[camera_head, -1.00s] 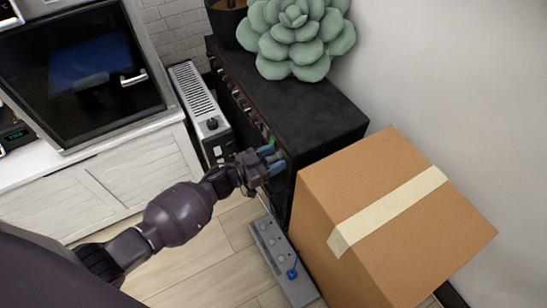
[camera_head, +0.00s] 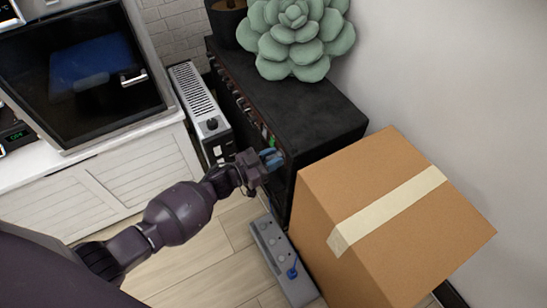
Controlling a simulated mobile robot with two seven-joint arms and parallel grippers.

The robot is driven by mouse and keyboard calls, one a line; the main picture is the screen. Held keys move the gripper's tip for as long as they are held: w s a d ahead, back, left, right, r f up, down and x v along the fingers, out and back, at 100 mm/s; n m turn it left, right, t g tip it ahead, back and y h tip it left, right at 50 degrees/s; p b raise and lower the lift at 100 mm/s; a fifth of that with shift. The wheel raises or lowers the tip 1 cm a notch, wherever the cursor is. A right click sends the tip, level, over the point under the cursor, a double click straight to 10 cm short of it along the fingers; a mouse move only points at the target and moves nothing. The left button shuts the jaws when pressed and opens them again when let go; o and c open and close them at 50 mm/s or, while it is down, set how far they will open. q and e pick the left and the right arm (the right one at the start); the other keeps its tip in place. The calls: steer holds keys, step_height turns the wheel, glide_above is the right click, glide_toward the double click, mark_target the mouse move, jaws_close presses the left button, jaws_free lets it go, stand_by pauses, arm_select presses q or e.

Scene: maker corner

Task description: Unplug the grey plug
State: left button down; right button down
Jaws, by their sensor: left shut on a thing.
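My left gripper (camera_head: 272,158) reaches in from the left to the front face of the black cabinet (camera_head: 310,110). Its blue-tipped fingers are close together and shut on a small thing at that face. The thing is hidden between the fingers; by its place I take it for the grey plug, but its colour and shape do not show. A small green piece (camera_head: 271,141) sits on the face just above the fingers. My right gripper is not in view.
A cardboard box (camera_head: 390,215) stands close to the right of the gripper. A grey strip (camera_head: 270,243) with a blue plug (camera_head: 292,272) lies on the floor below. A heater (camera_head: 200,105) stands behind left. A green succulent (camera_head: 295,40) tops the cabinet.

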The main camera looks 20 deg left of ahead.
arm_select(q)
steer(key=shift+s+a, duration=0.15)
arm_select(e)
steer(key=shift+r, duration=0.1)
arm_select(q)
steer(key=shift+p+v, duration=0.6)
steer(key=shift+v, duration=2.05)
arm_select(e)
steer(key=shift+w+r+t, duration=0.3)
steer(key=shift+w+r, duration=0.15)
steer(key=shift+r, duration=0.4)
arm_select(q)
steer(key=shift+s+a, duration=0.15)
steer(key=shift+a, duration=0.05)
